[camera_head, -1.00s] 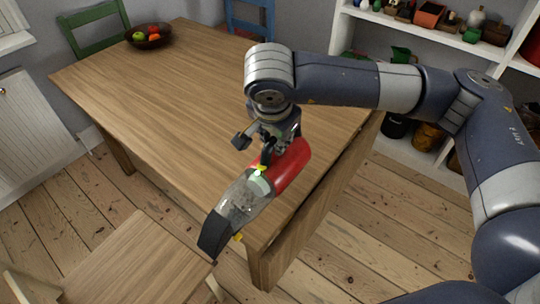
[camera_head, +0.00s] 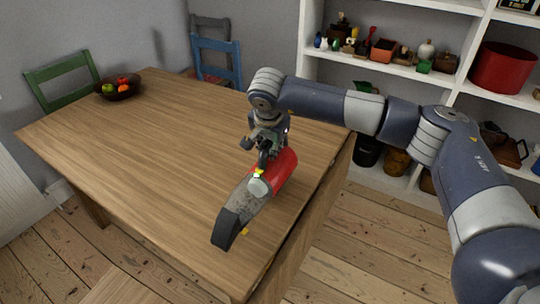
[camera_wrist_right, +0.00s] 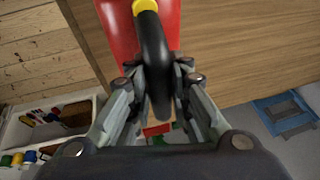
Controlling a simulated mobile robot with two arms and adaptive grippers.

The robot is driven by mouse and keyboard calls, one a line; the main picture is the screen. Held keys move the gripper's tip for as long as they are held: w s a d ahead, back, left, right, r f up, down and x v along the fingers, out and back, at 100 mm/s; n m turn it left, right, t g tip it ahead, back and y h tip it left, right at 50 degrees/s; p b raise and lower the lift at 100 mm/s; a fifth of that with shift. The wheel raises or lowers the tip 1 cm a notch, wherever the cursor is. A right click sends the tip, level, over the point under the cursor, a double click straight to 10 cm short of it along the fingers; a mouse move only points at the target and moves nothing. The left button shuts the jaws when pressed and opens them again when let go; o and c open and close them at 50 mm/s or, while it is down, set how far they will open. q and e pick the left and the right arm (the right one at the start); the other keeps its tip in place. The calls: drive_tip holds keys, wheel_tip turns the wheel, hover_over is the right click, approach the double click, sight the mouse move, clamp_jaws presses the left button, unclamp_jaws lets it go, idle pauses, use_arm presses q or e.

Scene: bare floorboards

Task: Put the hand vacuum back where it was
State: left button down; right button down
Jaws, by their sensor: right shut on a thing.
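The hand vacuum (camera_head: 283,170) has a red body, a grey see-through nozzle with a dark tip, and a black handle. My right gripper (camera_head: 264,152) is shut on its handle (camera_wrist_right: 154,60), which sits between the fingers (camera_wrist_right: 158,95) in the right wrist view. The vacuum is over the near right part of the wooden table (camera_head: 150,150), nozzle pointing toward the near side. I cannot tell whether it touches the tabletop. My left gripper is not in view.
A bowl of fruit (camera_head: 119,92) stands at the table's far left corner. Green (camera_head: 62,80) and blue (camera_head: 217,62) chairs stand behind the table. A white shelf (camera_head: 395,70) with toys, pots and a red drum-like container (camera_head: 503,68) stands at the back right. Most of the tabletop is clear.

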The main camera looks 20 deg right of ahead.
drive_tip(key=shift+w+f+b, duration=0.1)
drive_tip(key=shift+f+b, duration=0.85)
drive_tip(key=shift+f, duration=0.75)
drive_tip(key=shift+r, duration=0.1)
drive_tip(key=c, duration=1.8)
unclamp_jaws()
drive_tip(key=shift+f, duration=0.25)
drive_tip(key=shift+c, duration=0.2)
drive_tip(key=o, duration=0.4)
drive_tip(key=shift+r, duration=0.1)
